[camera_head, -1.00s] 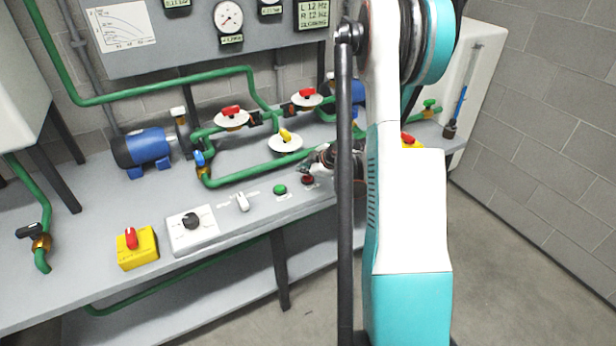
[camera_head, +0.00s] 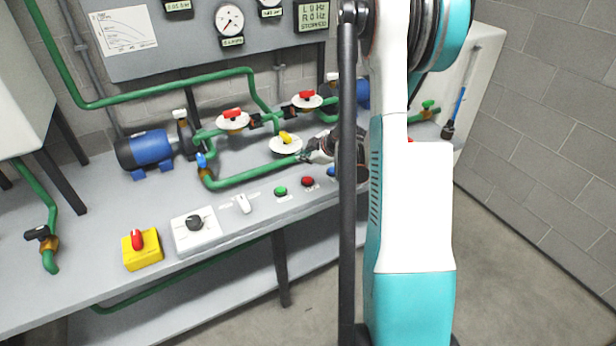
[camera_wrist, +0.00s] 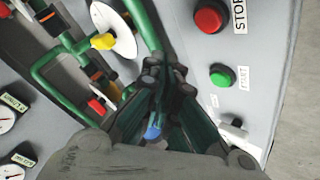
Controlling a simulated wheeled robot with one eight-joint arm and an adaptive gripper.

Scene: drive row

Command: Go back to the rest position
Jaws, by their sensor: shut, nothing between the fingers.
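My gripper (camera_head: 308,157) is shut and empty, above the back part of the bench, behind the button row. In the wrist view its fingers (camera_wrist: 165,68) meet, apart from the buttons. The red stop button (camera_head: 308,181) is uncovered on the sloped front panel; it also shows in the wrist view (camera_wrist: 208,18) beside the label STOP. The green start button (camera_head: 280,191) is left of it, and shows in the wrist view too (camera_wrist: 222,77). My upright arm hides part of the bench's right side. The display (camera_head: 313,14) reads 0 Hz for L and R, and STOPPED.
Green pipes (camera_head: 240,177) and valves with red and yellow handles (camera_head: 286,138) stand close around my gripper. A blue pump (camera_head: 146,150), a rotary switch (camera_head: 194,222) and a yellow box with a red handle (camera_head: 139,248) are left. Floor (camera_head: 500,290) is clear at right.

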